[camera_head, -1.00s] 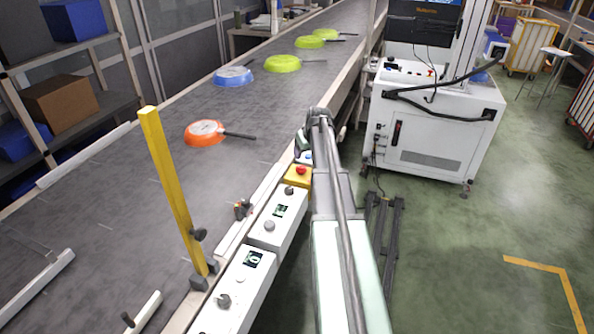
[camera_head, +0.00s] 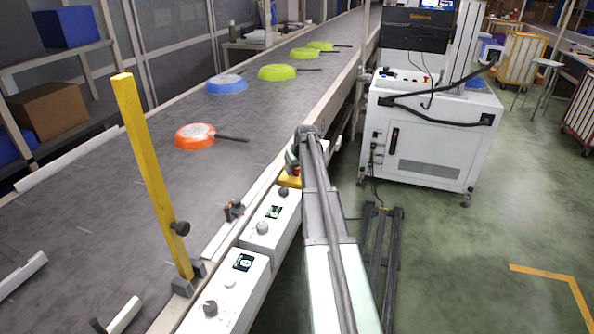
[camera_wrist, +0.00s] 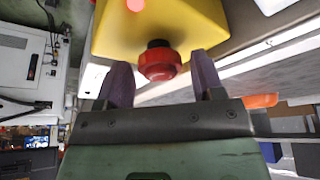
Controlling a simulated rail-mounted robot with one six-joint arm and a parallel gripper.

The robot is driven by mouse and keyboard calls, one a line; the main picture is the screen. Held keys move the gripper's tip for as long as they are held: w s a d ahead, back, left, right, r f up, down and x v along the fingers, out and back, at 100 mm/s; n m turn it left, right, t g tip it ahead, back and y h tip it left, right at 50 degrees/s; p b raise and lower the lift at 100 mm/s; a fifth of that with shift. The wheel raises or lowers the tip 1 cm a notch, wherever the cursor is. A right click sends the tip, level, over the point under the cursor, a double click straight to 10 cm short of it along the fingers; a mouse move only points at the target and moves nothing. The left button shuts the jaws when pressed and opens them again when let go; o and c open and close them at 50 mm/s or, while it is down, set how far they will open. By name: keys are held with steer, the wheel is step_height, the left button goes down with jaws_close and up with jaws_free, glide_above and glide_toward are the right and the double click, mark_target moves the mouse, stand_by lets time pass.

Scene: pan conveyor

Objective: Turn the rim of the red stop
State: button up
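The red stop (camera_wrist: 160,62) is a round red knob on a dark collar, fixed to a yellow box (camera_wrist: 195,25). In the wrist view my gripper (camera_wrist: 160,66) is open, with one dark finger on each side of the knob and a visible gap on both sides. I cannot tell how deep the knob sits between the fingers. In the head view the yellow box (camera_head: 288,181) stands beside the conveyor, and only a bit of the red stop (camera_head: 296,171) shows. My arm's end hides the rest.
White control boxes with knobs (camera_head: 272,222) line the conveyor edge (camera_head: 235,215) near the yellow box. A yellow post (camera_head: 150,165) stands close by. An orange pan (camera_head: 194,137), a blue pan (camera_head: 227,85) and green pans (camera_head: 276,73) lie on the belt. A white cabinet (camera_head: 430,135) stands to the right.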

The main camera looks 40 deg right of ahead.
steer(key=c, duration=0.7)
steer(key=shift+c, duration=0.2)
steer(key=shift+m, duration=0.4)
steer(key=m+h, duration=0.1)
steer(key=m, duration=0.3)
steer(key=shift+a+g+h, duration=0.15)
steer(key=shift+g+h, duration=0.15)
steer(key=shift+h, duration=0.1)
steer(key=shift+w+m+g+h, duration=0.1)
steer(key=shift+m+g+h, duration=0.25)
steer(key=shift+m, duration=0.9)
steer(key=shift+w+m+g+h, duration=0.15)
steer(key=shift+m+g, duration=0.3)
steer(key=shift+m, duration=0.8)
steer(key=shift+s, duration=0.1)
steer(key=o, duration=0.9)
steer(key=shift+o, duration=0.2)
